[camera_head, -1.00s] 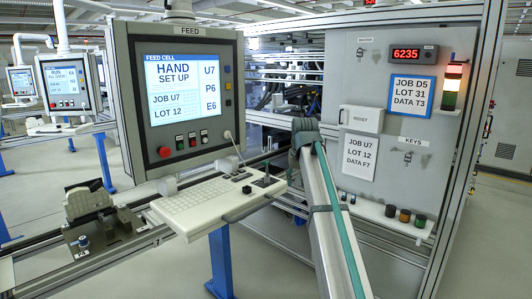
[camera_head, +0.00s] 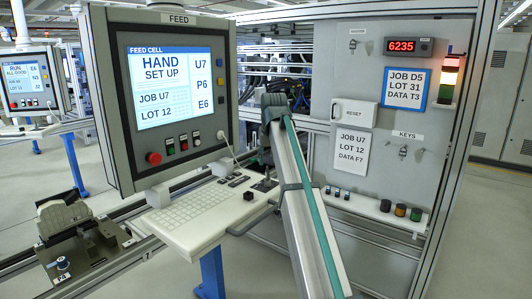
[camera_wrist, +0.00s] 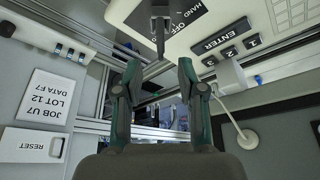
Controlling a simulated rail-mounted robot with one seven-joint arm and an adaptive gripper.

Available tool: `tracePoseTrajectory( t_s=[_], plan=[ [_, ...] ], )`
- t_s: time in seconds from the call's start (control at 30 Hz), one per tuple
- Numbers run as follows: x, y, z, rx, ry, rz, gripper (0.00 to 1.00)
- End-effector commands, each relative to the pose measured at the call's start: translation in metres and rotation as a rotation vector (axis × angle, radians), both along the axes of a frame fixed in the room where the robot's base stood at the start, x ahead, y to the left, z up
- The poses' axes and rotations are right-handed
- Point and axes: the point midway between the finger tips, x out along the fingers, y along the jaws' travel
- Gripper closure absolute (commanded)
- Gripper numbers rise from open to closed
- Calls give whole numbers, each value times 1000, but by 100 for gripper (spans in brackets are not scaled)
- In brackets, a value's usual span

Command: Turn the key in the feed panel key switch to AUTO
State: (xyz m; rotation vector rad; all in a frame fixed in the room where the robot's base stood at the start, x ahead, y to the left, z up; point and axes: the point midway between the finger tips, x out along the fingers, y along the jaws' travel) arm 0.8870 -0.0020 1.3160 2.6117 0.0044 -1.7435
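The feed panel (camera_head: 178,148) stands at left, and its screen reads HAND SET UP. On its shelf, a black switch plate (camera_head: 265,186) with a small upright part lies right of the keyboard. In the wrist view the plate (camera_wrist: 188,14) shows at the top with the word HAND upside down. A dark upright key-like piece (camera_wrist: 160,28) rises from it. My gripper (camera_wrist: 158,66) is open, with nothing between its fingers; the piece's end shows close to the fingertip gap, with no clear contact. In the head view my arm partly hides my gripper. The key's exact angle cannot be told.
The grey board (camera_head: 376,70) at right carries a RESET box (camera_head: 353,114), job sheets and keys (camera_head: 403,152) on hooks. A white ledge (camera_head: 375,207) below holds coloured caps. The keyboard (camera_head: 190,208) and a white cable (camera_head: 228,140) are near the switch plate. A rail fixture (camera_head: 65,218) stands at left.

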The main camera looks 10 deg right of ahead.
Motion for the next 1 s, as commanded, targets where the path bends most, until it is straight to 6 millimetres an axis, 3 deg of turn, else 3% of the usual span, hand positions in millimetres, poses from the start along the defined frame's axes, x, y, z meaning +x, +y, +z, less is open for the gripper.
tracePoseTrajectory(
  t_s=[0.3, 0.5, 0.97, 1.0],
  plan=[
    [20, 0, -47, 0, 2, 0, 60],
    [29, 0, -68, 0, 0, 0, 60],
    [32, 0, -79, 0, 0, 0, 60],
    [32, 0, -79, 0, 0, 0, 67]
  ],
)
